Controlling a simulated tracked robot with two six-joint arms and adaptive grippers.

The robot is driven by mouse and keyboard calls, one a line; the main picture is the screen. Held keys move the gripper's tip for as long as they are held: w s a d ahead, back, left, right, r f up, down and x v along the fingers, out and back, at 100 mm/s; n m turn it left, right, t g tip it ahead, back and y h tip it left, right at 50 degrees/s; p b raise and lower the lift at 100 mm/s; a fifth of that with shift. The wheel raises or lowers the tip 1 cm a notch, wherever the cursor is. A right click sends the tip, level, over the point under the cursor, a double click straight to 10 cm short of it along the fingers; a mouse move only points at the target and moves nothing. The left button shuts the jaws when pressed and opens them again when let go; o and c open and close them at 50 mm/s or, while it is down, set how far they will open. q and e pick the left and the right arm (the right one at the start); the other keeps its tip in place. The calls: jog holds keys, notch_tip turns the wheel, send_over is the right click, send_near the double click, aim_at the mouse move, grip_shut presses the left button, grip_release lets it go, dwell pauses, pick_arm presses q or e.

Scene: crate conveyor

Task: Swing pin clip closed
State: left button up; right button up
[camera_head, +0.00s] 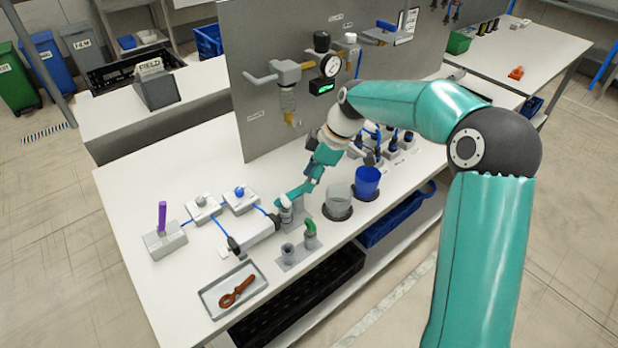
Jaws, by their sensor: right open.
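The pin clip cannot be made out clearly; the fingers partly cover the fitting's top. My left gripper is not in view.
A tray (233,308) with a brown-red tool (238,290) lies at the front. A green elbow (310,229), a clear cup (338,200) and a blue cup (367,183) stand close by. A grey panel (265,130) rises behind.

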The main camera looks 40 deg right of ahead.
jog(key=v, duration=1.1)
jog(key=shift+s+f, duration=0.1)
